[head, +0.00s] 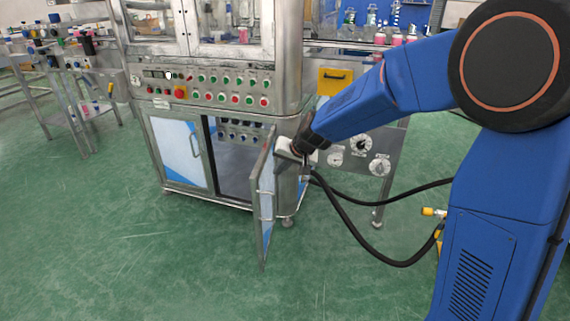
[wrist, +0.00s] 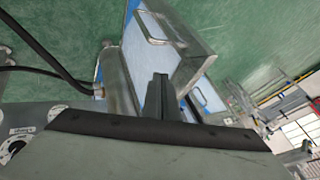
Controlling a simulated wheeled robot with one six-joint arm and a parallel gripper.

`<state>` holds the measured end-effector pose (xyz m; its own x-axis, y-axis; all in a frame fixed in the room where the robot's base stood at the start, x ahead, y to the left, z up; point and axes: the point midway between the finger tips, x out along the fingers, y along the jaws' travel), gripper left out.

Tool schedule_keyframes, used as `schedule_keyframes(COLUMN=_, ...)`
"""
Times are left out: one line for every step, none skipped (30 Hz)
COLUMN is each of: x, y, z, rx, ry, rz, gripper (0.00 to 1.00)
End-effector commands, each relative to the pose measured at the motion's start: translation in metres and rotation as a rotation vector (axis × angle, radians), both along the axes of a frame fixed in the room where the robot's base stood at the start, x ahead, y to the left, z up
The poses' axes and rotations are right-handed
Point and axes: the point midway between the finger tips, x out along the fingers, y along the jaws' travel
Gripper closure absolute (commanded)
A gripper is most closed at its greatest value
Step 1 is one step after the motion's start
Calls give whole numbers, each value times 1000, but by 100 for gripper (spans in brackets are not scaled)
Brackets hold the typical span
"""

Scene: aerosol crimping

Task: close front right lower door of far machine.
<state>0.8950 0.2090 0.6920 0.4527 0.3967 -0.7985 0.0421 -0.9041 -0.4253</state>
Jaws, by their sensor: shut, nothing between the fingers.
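The front right lower door (head: 265,198) of the machine stands swung well open, its edge turned towards me. Its panel, metal frame and handle also show in the wrist view (wrist: 180,68). The doorway (head: 235,165) left of it is open and shows a grey interior. My gripper (head: 284,156) is at the door's upper part, on its right, outer side. In the wrist view my shut, empty fingers (wrist: 158,88) point at the door close to its edge. Whether they touch it is unclear.
The left lower door (head: 180,150) is shut. A button panel (head: 215,88) runs above the doors. A side panel with dials (head: 360,150) and black hoses (head: 370,250) lie right of the door. The green floor (head: 150,260) in front is clear.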

Motion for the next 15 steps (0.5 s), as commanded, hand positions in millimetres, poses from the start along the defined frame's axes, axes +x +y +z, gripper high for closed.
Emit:
schedule_keyframes(x=4, y=4, z=-8, rx=-1, ry=3, rz=0, gripper=100)
schedule_keyframes(x=6, y=5, z=-11, rx=-1, ry=3, rz=0, gripper=100)
schedule_keyframes(x=8, y=9, z=-15, rx=0, ry=2, rz=1, gripper=100)
schedule_keyframes(x=8, y=15, z=-13, rx=-1, ry=0, rz=3, gripper=100)
schedule_keyframes(x=9, y=20, z=-13, rx=-1, ry=-1, rz=4, gripper=100)
schedule_keyframes(x=10, y=25, z=-13, rx=-1, ry=0, rz=3, gripper=100)
schedule_keyframes(x=10, y=28, z=-13, rx=-1, ry=0, rz=3, gripper=100)
schedule_keyframes(x=11, y=31, z=-12, rx=-1, ry=0, rz=3, gripper=100)
schedule_keyframes(x=11, y=35, z=-12, rx=-1, ry=0, rz=3, gripper=100)
schedule_keyframes(x=12, y=38, z=-12, rx=0, ry=0, rz=2, gripper=100)
schedule_keyframes(x=12, y=40, z=-12, rx=0, ry=0, rz=2, gripper=100)
schedule_keyframes(x=13, y=42, z=-12, rx=-1, ry=0, rz=2, gripper=100)
schedule_keyframes(x=13, y=43, z=-12, rx=-1, ry=0, rz=2, gripper=100)
schedule_keyframes(x=13, y=44, z=-12, rx=0, ry=1, rz=1, gripper=100)
schedule_keyframes(x=13, y=45, z=-12, rx=0, ry=1, rz=0, gripper=100)
